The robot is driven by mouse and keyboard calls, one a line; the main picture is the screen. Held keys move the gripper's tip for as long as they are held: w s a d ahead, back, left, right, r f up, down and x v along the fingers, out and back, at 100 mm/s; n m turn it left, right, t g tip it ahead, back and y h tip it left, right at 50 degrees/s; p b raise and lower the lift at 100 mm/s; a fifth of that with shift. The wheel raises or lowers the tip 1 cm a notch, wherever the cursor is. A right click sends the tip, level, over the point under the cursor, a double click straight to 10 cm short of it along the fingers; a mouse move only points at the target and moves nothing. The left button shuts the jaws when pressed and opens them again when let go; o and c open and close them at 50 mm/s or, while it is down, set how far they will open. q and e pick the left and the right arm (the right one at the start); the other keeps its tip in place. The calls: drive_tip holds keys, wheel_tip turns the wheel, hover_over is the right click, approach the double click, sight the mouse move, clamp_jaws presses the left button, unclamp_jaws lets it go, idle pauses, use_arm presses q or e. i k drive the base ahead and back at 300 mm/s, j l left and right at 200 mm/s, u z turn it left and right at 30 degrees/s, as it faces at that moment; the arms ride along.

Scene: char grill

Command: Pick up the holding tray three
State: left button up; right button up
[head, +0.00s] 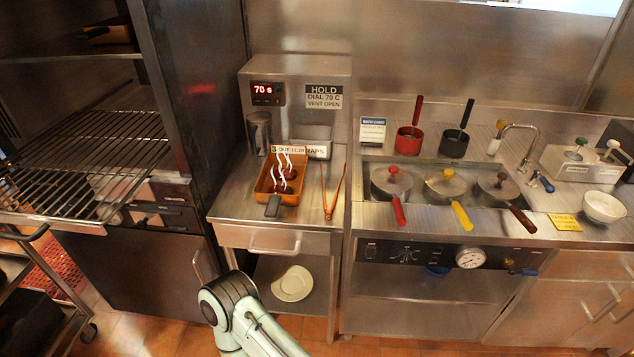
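An orange-brown tray (291,199) sits on the steel counter of the hold station, under a sign (300,150) that starts with "3" and seems to end in "WRAPS". A dark handle (272,206) sticks out from the tray's front toward me. Dark red round items (283,178) with white wavy steam-like marks lie in the tray. A grey and black link of my arm rises from the bottom edge, below the counter and apart from the tray. Neither gripper shows.
Red-orange tongs (333,191) lie just right of the tray. A drawer handle (274,243) projects below the counter. Lidded pots (392,180) with long handles stand further right. A wire rack (90,150) and dark cabinet stand left. A plate (292,283) lies on the lower shelf.

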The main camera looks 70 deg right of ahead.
sight(299, 157)
drive_tip(key=z, duration=2.25)
